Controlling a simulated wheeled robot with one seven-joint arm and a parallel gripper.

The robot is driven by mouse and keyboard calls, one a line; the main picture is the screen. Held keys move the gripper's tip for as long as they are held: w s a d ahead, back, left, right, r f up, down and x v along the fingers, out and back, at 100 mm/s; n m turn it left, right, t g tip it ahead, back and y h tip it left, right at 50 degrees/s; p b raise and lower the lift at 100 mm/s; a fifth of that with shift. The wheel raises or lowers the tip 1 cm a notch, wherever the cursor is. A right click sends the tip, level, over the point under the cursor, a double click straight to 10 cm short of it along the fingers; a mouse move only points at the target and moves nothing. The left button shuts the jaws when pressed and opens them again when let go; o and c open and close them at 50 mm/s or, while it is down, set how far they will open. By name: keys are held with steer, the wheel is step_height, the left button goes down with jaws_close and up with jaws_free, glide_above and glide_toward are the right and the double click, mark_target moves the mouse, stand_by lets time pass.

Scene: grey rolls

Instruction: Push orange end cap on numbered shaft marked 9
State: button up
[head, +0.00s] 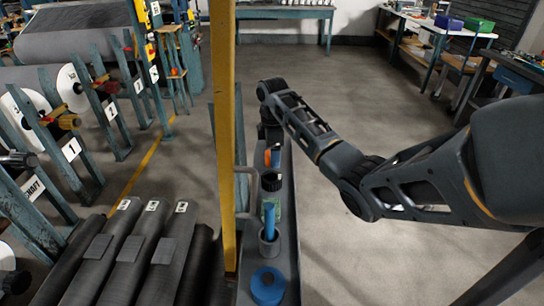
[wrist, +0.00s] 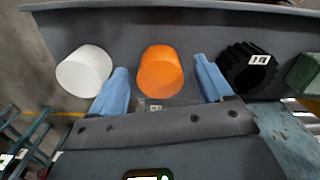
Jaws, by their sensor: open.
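The orange end cap (wrist: 160,72) is a short cylinder on the grey bench, seen in the wrist view. My gripper (wrist: 161,82) is open, its two blue fingers on either side of the cap with a visible gap at each side. The cap does not look gripped. In the head view a small orange patch (head: 267,157) shows beside my gripper (head: 272,152) at the bench's far end, partly hidden by the arm. Shaft ends with number signs, such as one marked 1 (head: 71,149), stand at the left. I cannot make out a 9.
A white cap (wrist: 84,70) and a black toothed ring (wrist: 248,68) flank the orange cap. A blue roll (head: 267,286) and a cup with a blue tool (head: 269,240) stand on the narrow bench (head: 285,215). A yellow post (head: 224,130) rises beside it.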

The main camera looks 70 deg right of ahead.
steer(key=shift+f, duration=0.5)
steer(key=c, duration=1.1)
steer(key=shift+r, duration=0.15)
